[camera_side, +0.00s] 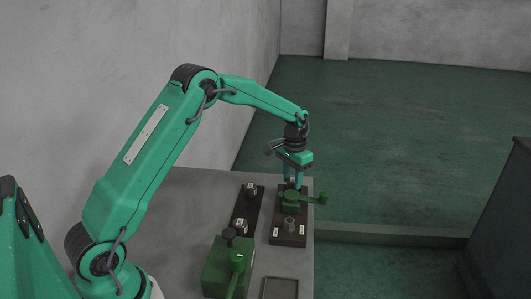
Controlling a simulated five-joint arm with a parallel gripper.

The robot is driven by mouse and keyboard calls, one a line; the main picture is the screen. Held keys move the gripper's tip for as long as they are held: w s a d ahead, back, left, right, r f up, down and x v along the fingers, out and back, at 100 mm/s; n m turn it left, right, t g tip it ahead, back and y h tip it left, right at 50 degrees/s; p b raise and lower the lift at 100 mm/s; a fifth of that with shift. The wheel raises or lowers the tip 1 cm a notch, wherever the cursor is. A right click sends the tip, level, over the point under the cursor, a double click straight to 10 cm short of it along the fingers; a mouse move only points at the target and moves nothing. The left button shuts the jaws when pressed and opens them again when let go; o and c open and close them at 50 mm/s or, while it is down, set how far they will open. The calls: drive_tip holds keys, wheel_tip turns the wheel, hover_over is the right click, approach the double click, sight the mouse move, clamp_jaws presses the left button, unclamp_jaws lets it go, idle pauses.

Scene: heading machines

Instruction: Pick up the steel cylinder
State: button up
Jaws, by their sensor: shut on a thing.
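My gripper (294,182) points down at the far end of the right dark board (278,232), just behind a green fitting with a side handle (291,198). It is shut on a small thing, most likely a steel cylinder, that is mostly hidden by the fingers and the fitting. Another small grey steel cylinder (290,225) stands upright on the near part of the same board, apart from my gripper. I cannot tell whether the held thing touches the board.
A left dark board (246,208) carries small grey metal parts with white labels. A green machine block (226,264) with a lever and black knob stands nearer. A shallow dark tray (280,288) lies at the front. The table's right edge is close to the right board.

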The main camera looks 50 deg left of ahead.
drive_tip(key=r, duration=0.2)
drive_tip(key=shift+d+r, duration=0.25)
drive_tip(key=shift+r, duration=0.1)
drive_tip(key=s+d+r, duration=0.4)
drive_tip(key=d+r, duration=0.2)
drive_tip(key=d, duration=0.4)
drive_tip(key=shift+s+d+r, duration=0.15)
drive_tip(key=shift+s+r, duration=0.05)
drive_tip(key=shift+r, duration=0.05)
drive_tip(key=shift+s, duration=0.1)
